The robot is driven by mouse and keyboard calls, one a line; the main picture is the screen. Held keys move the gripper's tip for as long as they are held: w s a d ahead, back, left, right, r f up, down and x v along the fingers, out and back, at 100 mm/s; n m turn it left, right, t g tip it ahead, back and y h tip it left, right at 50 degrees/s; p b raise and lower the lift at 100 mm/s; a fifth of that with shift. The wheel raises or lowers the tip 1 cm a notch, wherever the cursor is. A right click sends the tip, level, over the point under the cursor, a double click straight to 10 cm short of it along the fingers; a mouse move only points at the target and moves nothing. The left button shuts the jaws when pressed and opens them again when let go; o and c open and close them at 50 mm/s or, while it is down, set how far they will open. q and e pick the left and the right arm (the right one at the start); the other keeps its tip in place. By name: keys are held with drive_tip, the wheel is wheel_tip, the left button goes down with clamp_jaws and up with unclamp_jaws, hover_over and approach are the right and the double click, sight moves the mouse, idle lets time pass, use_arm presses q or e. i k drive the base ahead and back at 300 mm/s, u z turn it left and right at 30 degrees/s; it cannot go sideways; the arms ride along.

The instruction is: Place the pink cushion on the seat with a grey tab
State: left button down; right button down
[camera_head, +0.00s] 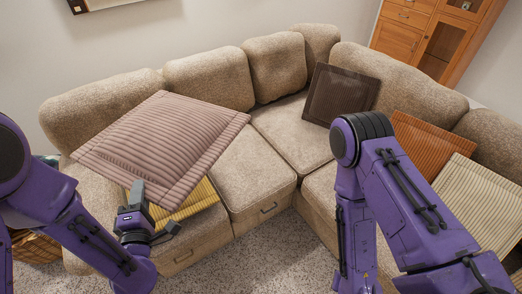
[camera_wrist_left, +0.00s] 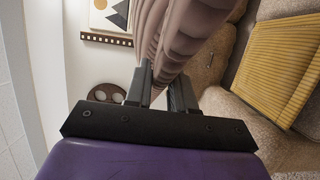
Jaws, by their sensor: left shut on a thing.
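The pink cushion (camera_head: 163,143), ribbed with a flat border, is held tilted in the air over the left part of the beige sofa (camera_head: 262,171). My left gripper (camera_head: 138,190) is shut on its near edge. In the left wrist view the fingers (camera_wrist_left: 160,84) pinch the pink cushion (camera_wrist_left: 180,38). Small dark tabs show on the seat fronts, one on the middle-left seat (camera_head: 268,208) and one on the left seat (camera_head: 183,257); I cannot tell for sure which is grey. My right arm hangs in front of the right seats, its gripper out of view.
A yellow cushion (camera_head: 196,200) lies on the left seat, partly under the pink one; it also shows in the left wrist view (camera_wrist_left: 280,66). A brown cushion (camera_head: 341,95), an orange cushion (camera_head: 430,142) and a cream cushion (camera_head: 480,203) rest on the sofa's right part. The middle-left seat is bare.

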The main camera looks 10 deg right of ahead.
sight(253, 160)
drive_tip(key=z, duration=0.3)
drive_tip(key=i, duration=0.9)
drive_tip(key=z, duration=0.3)
